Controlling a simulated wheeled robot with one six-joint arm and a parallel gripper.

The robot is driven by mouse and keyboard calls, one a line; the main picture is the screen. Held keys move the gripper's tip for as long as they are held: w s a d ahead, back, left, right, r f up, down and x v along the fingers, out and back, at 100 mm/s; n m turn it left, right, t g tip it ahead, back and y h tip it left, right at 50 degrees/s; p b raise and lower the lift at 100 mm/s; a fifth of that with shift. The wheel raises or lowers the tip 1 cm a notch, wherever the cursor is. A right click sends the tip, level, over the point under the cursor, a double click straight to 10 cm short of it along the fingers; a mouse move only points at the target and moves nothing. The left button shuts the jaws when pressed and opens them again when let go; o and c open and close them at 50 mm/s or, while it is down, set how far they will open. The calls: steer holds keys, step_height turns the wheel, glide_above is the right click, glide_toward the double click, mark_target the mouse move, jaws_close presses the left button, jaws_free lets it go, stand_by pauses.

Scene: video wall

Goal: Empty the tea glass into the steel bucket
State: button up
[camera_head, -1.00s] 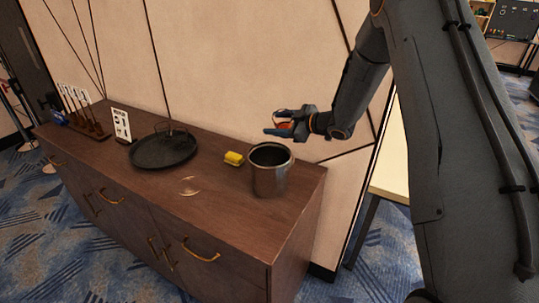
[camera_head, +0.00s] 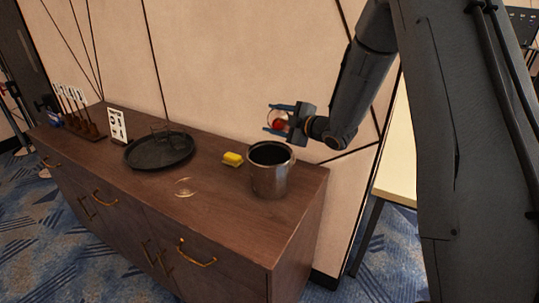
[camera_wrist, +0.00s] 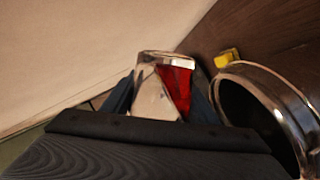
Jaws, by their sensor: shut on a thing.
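My gripper (camera_head: 282,122) is shut on the tea glass (camera_head: 277,118), a clear glass with red tea in it. It holds the glass in the air above the back rim of the steel bucket (camera_head: 270,181). In the wrist view the glass (camera_wrist: 152,97) lies between the fingers, with the red tea (camera_wrist: 177,87) along its right side. The steel bucket (camera_wrist: 262,72) stands to the right there, its mouth open and dark inside. The bucket rests upright near the right end of the wooden cabinet. I cannot see its bottom.
A yellow block (camera_head: 232,158) lies just left of the bucket. A clear glass saucer (camera_head: 185,187) lies nearer the front. A round black tray (camera_head: 150,153) with glassware, a white card (camera_head: 117,126) and a small rack stand further left. The wall is close behind.

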steer(key=shift+s+r+n+t+b, duration=0.1)
steer(key=shift+r+n+t+b, duration=0.65)
steer(key=shift+n, duration=0.45)
steer(key=shift+s+a+f+n+b, duration=0.4)
steer(key=shift+s+a+n+b, duration=0.2)
steer(key=shift+s+n+b, duration=0.3)
stand_by(0.6)
steer(key=shift+w+r+n+t+y+b, duration=0.2)
steer(key=shift+r+n+t+y+b, duration=0.3)
steer(key=shift+b, duration=0.75)
steer(key=shift+f+b, duration=0.15)
steer(key=shift+b, duration=0.15)
